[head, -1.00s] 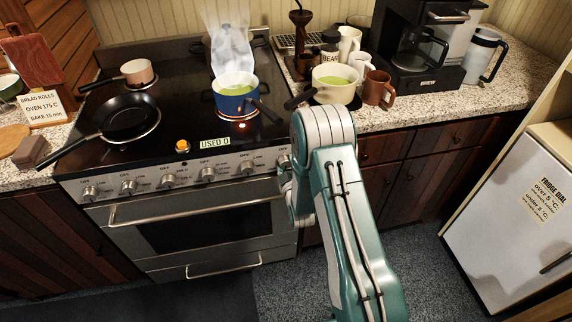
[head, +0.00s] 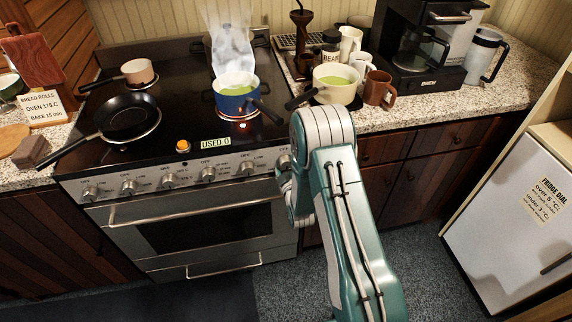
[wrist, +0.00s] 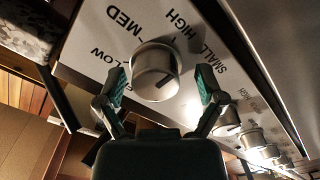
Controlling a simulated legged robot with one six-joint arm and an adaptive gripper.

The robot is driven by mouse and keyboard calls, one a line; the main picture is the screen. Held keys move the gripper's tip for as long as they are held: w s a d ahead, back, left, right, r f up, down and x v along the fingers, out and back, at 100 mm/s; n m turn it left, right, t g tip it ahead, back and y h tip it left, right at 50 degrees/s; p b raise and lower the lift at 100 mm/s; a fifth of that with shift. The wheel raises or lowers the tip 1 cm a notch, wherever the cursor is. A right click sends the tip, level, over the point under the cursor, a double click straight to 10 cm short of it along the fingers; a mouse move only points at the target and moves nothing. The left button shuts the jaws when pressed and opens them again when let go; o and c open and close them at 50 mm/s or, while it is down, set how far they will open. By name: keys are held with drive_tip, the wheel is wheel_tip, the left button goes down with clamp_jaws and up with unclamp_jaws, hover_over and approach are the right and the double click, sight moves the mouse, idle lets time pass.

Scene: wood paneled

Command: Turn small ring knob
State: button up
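The small ring knob (wrist: 154,71) is a round silver knob with a dark mark on its face. In the wrist view it sits on a pale panel lettered LOW, MED, HIGH and SMALL. My gripper (wrist: 160,82) is open, with one green-padded finger on each side of the knob. A gap shows between the knob and each pad. In the head view the knob (head: 285,162) is at the right end of the stove's front row, partly covered by my arm. My fingers are mostly hidden there.
Several other knobs (head: 208,174) line the panel to the left, above the oven handle (head: 190,206). A cream pot (head: 335,92) and mugs stand on the counter to the right.

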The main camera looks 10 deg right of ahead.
drive_tip(key=s, duration=1.2)
idle(0.4)
wheel_tip(320, 180, up, 17)
drive_tip(key=m+g, duration=0.4)
drive_tip(key=g, duration=0.2)
drive_tip(key=s+r+m+g, duration=0.2)
drive_tip(key=s+r, duration=0.3)
drive_tip(key=s, duration=0.7)
drive_tip(key=s+r+m+g, duration=0.3)
drive_tip(key=s+r, duration=0.3)
drive_tip(key=s, duration=0.6)
drive_tip(key=shift+s+r+g, duration=0.25)
drive_tip(key=shift+r+g, duration=0.05)
drive_tip(key=shift+g, duration=0.4)
